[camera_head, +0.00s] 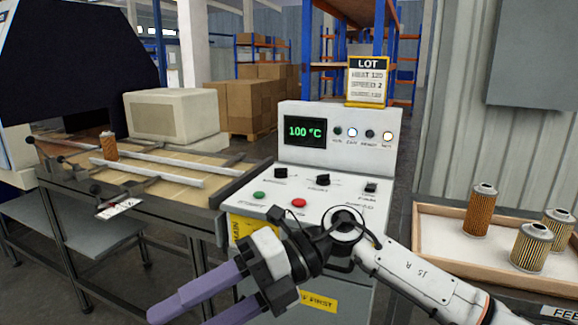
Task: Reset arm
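My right gripper (205,307) comes in from the right at the bottom of the head view. Its two purple fingers point to the lower left and stand apart, with nothing visible between them; the lower finger is cut by the picture edge. The wrist hangs in front of the control console (338,127), below its knobs and its green and red buttons. The display (305,131) reads 100 °C. My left arm and gripper do not show.
A filter cartridge (109,146) stands on the conveyor (225,188) at left. Three more cartridges (480,210) stand in the wooden tray (440,258) at right. A LOT card (367,82) stands on the console. Boxes and shelving are behind.

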